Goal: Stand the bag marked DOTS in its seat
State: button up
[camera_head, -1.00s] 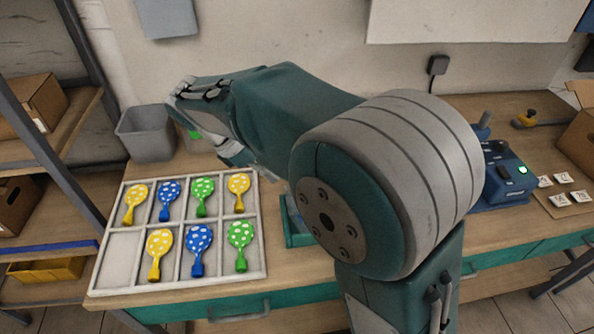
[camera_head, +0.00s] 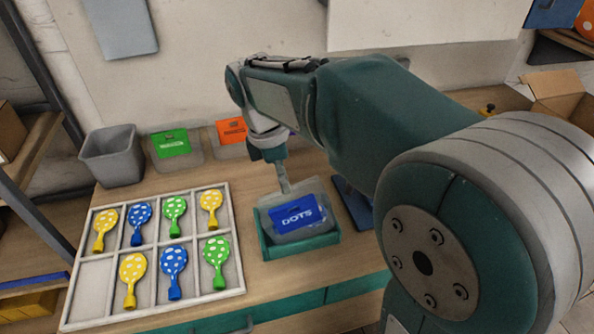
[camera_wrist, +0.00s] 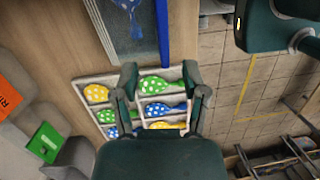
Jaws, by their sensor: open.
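The clear bag with a blue DOTS label (camera_head: 298,216) is at the teal seat (camera_head: 305,247) on the bench, its label facing me. It looks upright with a slight lean; I cannot tell how deep it sits. My gripper (camera_head: 284,180) is just above and behind the bag, pointing down. In the wrist view my gripper (camera_wrist: 160,92) has its fingers wide apart with nothing between them. A clear panel with a blue balloon shape and blue edge shows at the top there, probably the bag.
Bags with green (camera_head: 171,143) and orange (camera_head: 232,130) labels stand behind. A grey bin (camera_head: 112,158) is at back left. A blue panel (camera_head: 352,204) is right of the seat.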

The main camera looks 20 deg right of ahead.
aim_at(301, 202)
jog(key=d, duration=0.1)
jog(key=d+r+y, duration=0.1)
jog(key=s+d+t+y, duration=0.1)
jog(key=shift+s+d+r+n, duration=0.1)
jog(key=shift+d+r+n, duration=0.05)
jog(key=shift+d+n, duration=0.15)
jog(key=shift+a, duration=0.1)
notch_tip(301, 202, down, 11)
jog(key=shift+r, duration=0.1)
dwell(0.4)
grip_shut()
